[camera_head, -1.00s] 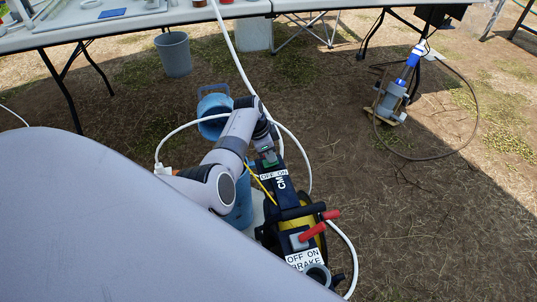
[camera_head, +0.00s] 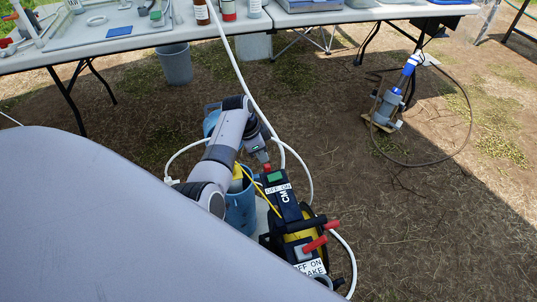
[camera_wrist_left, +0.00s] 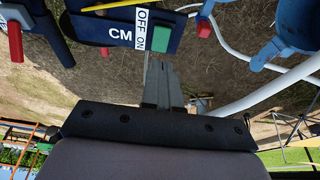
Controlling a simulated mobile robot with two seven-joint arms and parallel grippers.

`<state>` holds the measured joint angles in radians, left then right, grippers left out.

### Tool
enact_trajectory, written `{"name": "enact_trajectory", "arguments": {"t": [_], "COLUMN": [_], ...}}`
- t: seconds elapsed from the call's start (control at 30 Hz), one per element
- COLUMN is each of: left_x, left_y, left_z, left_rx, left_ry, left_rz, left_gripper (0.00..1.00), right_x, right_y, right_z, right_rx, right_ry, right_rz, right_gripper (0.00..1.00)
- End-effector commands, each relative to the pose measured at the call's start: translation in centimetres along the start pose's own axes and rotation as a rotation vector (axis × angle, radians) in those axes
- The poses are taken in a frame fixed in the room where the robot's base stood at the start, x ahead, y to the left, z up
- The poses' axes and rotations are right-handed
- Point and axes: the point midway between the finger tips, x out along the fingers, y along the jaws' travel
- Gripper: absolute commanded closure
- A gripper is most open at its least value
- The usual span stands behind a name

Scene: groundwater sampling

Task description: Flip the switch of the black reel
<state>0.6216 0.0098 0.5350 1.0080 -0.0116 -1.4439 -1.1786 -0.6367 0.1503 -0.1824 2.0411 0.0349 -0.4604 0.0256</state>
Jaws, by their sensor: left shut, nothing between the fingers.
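The black reel (camera_head: 288,212), with yellow parts and "CM" lettering, stands on the ground at lower middle in the head view. Its green switch (camera_head: 275,178) is at the far end, by an "OFF ON" label (camera_head: 278,188). The wrist view shows the dark panel (camera_wrist_left: 85,30), the label (camera_wrist_left: 141,28) and the green switch (camera_wrist_left: 204,29). My left gripper (camera_head: 265,161) is near the switch end; its fingers (camera_wrist_left: 161,68) are shut and empty, pointing toward the panel's edge. I cannot tell whether they touch it. My right gripper is not in view.
A blue barrel (camera_head: 240,210) stands close left of the reel. White hose (camera_head: 246,85) runs past it. Red handles (camera_head: 314,244) stick out at the reel's near end. A long table (camera_head: 130,42) is behind; open ground lies to the right.

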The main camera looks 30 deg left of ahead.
Motion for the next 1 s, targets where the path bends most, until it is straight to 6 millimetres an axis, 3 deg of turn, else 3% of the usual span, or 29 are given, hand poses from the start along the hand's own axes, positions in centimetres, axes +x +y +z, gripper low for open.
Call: {"name": "enact_trajectory", "arguments": {"t": [0.1,0.3,1.0], "left_x": [-2.1,-3.7,-3.9], "left_y": [0.0,0.0,0.0], "left_z": [0.5,1.1,1.3], "left_rx": [0.001,0.001,-0.001], "left_ry": [-0.002,-0.002,-0.003], "left_rz": [-0.002,-0.001,-0.004], "left_gripper": [1.00,1.00,1.00], "right_x": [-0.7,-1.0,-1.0], "right_y": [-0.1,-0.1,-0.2], "right_z": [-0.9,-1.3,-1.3], "right_rx": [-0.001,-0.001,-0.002], "right_ry": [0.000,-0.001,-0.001], "right_rz": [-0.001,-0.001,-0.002], "right_gripper": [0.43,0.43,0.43]}}
